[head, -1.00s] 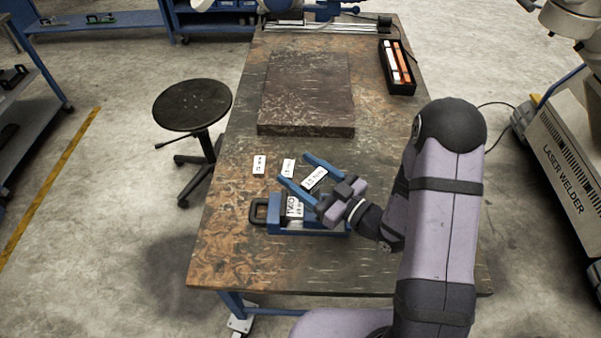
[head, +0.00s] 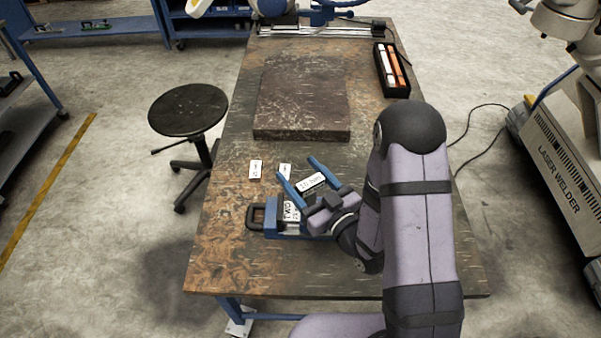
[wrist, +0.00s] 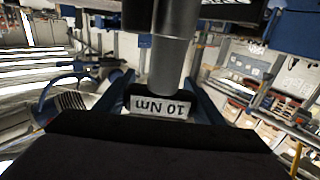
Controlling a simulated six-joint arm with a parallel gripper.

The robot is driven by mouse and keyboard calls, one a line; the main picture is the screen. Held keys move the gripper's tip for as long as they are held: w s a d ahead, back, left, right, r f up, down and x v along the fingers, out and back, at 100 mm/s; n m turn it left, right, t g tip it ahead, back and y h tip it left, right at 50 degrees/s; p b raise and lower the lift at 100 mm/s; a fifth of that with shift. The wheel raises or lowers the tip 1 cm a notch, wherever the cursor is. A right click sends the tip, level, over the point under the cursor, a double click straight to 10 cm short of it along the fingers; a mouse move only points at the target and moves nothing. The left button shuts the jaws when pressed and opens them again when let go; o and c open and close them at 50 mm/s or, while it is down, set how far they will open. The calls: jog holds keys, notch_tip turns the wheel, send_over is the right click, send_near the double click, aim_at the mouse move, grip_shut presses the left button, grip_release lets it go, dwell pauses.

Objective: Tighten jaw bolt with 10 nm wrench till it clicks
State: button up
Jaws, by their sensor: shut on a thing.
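My gripper (head: 296,167), with two long blue fingers, is over the front part of the workbench. It is shut on the 10 Nm wrench (head: 311,181), whose white label shows between the fingers. In the wrist view the wrench's black body with the upside-down "10 Nm" label (wrist: 161,107) sits between the fingers, and a grey shaft joins it. A blue vise (head: 271,217) with a black handle and a white label lies beneath and left of the gripper. The jaw bolt and the wrench's working end cannot be made out.
Two small white label cards (head: 255,169) lie left of the gripper on the workbench (head: 225,262). A flat dark slab (head: 302,105) lies behind it. A black tray (head: 392,70) with white and orange bars is at the back right. A stool (head: 188,110) stands left.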

jog(key=shift+w+r+m+t+h+p, duration=0.15)
jog(key=shift+m+t+h+p, duration=0.3)
jog(key=shift+h, duration=0.25)
jog(key=shift+d+m+t+h+p, duration=0.1)
jog(key=shift+m+t+h+p, duration=0.15)
jog(key=shift+m+h+p, duration=0.25)
jog(key=shift+w+d+m+t+h, duration=0.1)
jog(key=shift+d+m+t+h, duration=0.15)
jog(key=shift+h, duration=0.2)
jog(key=shift+d+m+t+h, duration=0.15)
jog(key=shift+m+h, duration=0.15)
jog(key=shift+h, duration=0.15)
jog(key=shift+a, duration=0.1)
jog(key=shift+m+h, duration=0.4)
jog(key=shift+h, duration=0.2)
jog(key=shift+w+d+m+t+h+b, duration=0.1)
jog(key=shift+d+m+t+h+b, duration=0.2)
jog(key=shift+m+h, duration=0.75)
jog(key=shift+d+m+t+h+b, duration=0.15)
jog(key=shift+d+m+h, duration=0.3)
jog(key=shift+h, duration=1)
jog(key=shift+a+n+y, duration=0.1)
jog(key=shift+n+y, duration=0.3)
jog(key=shift+y, duration=0.4)
